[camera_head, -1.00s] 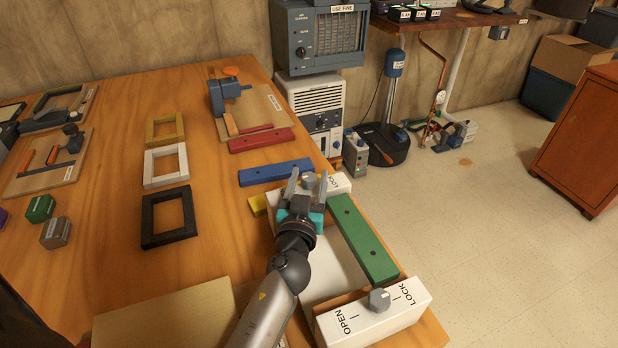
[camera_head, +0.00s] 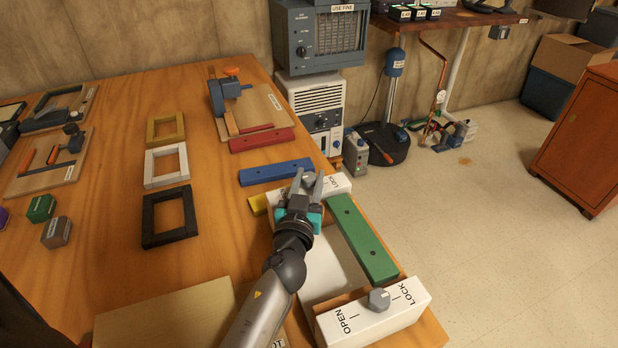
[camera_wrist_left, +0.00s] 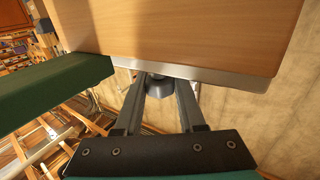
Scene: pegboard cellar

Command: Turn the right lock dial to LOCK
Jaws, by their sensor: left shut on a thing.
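My left gripper (camera_head: 308,182) is at the far white lock block (camera_head: 340,184), its two fingers shut on that block's grey dial (camera_head: 309,178). In the left wrist view a dark knob (camera_wrist_left: 157,88) sits between the fingertips. The word LOCK shows to the right of this dial; the rest of the block's face is hidden by my gripper. The near white lock block (camera_head: 405,312) has a grey dial (camera_head: 379,299) between OPEN on its left and LOCK on its right; its exact pointing is hard to tell. My right gripper is not in view.
A green bar (camera_head: 362,238) runs between the two lock blocks. Black (camera_head: 169,240), white and yellow frames are left of my arm. The bench edge drops off at right.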

